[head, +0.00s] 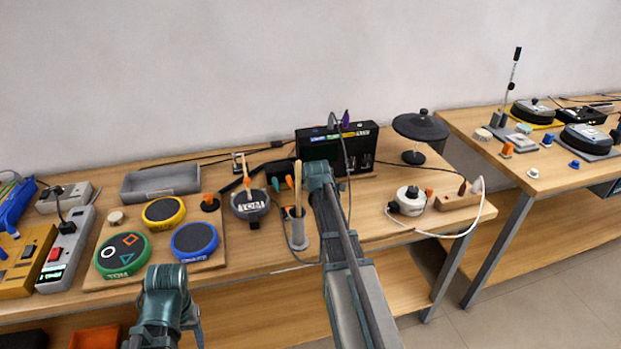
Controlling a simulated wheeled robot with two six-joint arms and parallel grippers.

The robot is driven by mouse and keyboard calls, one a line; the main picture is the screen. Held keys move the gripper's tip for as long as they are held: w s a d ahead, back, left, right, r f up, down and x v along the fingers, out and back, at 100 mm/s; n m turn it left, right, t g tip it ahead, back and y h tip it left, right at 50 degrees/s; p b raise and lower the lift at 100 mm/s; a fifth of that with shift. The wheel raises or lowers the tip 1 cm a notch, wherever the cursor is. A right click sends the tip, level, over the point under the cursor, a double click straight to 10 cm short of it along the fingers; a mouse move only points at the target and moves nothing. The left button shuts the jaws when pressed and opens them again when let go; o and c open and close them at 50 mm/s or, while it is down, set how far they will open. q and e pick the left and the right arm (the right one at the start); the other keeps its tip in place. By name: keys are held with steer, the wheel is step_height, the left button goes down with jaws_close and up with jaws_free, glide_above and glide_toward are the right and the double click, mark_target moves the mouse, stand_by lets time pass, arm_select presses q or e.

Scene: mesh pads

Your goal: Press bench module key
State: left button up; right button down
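A black module (309,150) with a small lit display stands upright at the back of the wooden bench (262,247). Its individual keys are too small to make out, and its lower left part is partly hidden. My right gripper (318,174) is at the end of the arm reaching up from the bottom, in front of the module in the picture. Its fingertips are hidden, and I cannot tell whether it touches the module. My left gripper (166,278) is low at the bench's front edge, apart from the module, its fingers not clear.
Green (123,255), blue (195,240) and yellow (164,212) round pads lie on a board at left. A cup with sticks (298,232) stands beside my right arm. A black cymbal pad (421,127) and a white round device (411,200) are at right. Cables cross the bench.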

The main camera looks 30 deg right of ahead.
steer(key=shift+w, duration=0.15)
stand_by(0.5)
steer(key=shift+w+d, duration=0.1)
steer(key=shift+w, duration=0.2)
steer(key=shift+w+d, duration=0.1)
steer(key=shift+w, duration=0.25)
stand_by(0.7)
steer(key=shift+s+a, duration=0.2)
steer(key=shift+s, duration=0.6)
steer(key=shift+s, duration=0.15)
steer(key=shift+s+a, duration=0.25)
steer(key=shift+s, duration=0.7)
steer(key=shift+s+a, duration=0.2)
steer(key=shift+s, duration=0.75)
steer(key=shift+s+a, duration=0.25)
steer(key=shift+s, duration=0.7)
